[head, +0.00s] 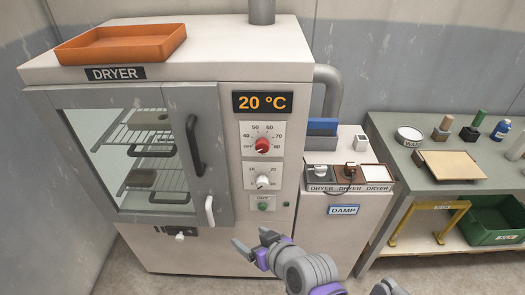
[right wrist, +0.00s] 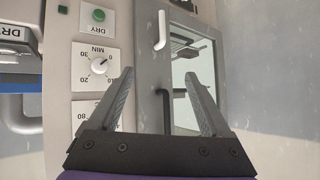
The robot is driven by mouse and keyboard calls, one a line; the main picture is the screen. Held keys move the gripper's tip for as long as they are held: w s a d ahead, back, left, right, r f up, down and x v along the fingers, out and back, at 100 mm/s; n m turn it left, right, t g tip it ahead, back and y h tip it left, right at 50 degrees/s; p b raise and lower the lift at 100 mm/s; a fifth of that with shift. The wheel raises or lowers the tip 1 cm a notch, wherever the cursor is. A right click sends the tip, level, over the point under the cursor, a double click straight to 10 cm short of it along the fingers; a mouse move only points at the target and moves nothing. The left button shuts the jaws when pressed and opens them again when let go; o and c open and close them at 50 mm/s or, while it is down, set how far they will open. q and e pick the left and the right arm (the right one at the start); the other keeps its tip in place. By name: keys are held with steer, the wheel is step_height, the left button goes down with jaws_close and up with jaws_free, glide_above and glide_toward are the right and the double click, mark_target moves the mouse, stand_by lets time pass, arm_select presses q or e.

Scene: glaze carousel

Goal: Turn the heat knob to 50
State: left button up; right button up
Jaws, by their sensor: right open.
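The red heat knob (head: 262,146) sits on a white dial plate on the dryer's front in the head view. Its pale mark appears to point left, toward OFF. The display (head: 262,103) above it reads 20 °C. My right gripper (head: 250,237) is open and empty, below the control panel and apart from the knob. In the right wrist view, turned upside down, its fingers (right wrist: 158,73) are spread before the dryer door. The minutes knob (right wrist: 98,66) shows beside them; the heat knob does not show there. My left gripper is not identifiable.
The dryer door (head: 150,150) is shut, with a dark handle and a pale latch handle. A minutes knob (head: 262,181) and green DRY button (head: 263,206) lie below the heat dial. A DAMP cabinet (head: 345,228) and a workbench (head: 440,194) stand to the right.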

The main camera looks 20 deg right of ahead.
steer(key=w+a+r+t, duration=0.2)
steer(key=w+r+t, duration=0.1)
steer(key=w+r, duration=0.15)
steer(key=m+t+h+b, duration=0.3)
steer(key=m+h+b, duration=0.1)
steer(key=m+h, duration=0.5)
glide_toward(262, 148)
steer(key=n+h, duration=0.1)
steer(key=x, duration=1)
steer(key=shift+w+a+f+p, duration=0.1)
steer(key=shift+w+f+p, duration=0.05)
steer(key=shift+w+p, duration=0.2)
arm_select(q)
steer(key=f, duration=0.2)
steer(key=s+f, duration=0.1)
steer(key=f, duration=0.1)
steer(key=shift+f, duration=0.15)
arm_select(e)
jaws_close()
